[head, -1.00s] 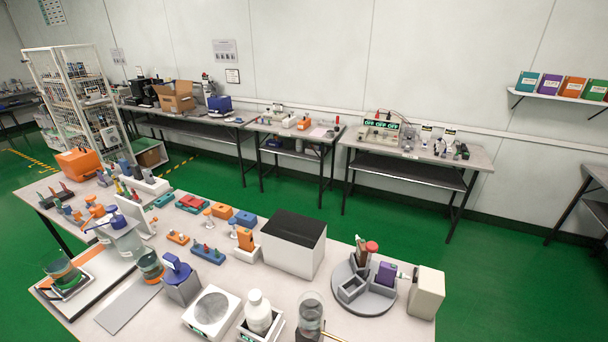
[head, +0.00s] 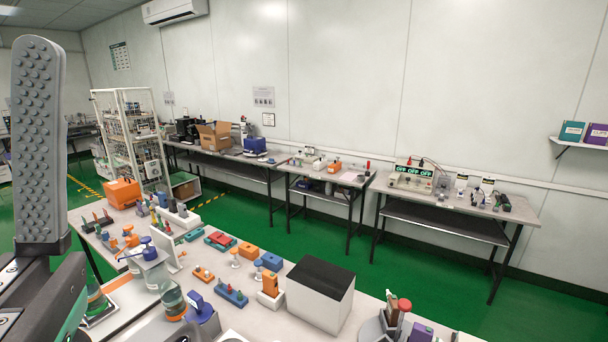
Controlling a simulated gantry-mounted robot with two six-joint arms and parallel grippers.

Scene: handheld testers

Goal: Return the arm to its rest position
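The other finger is out of frame, so I cannot tell whether the gripper is open or shut. No object shows against the visible pad. My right gripper is not in view.
A crowded bench (head: 262,318) holds several small testers, a white box with a black top (head: 320,295) and an orange box (head: 122,193). The finger and its mount cover the left side. Side tables (head: 330,188) stand by the wall, with green floor between.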

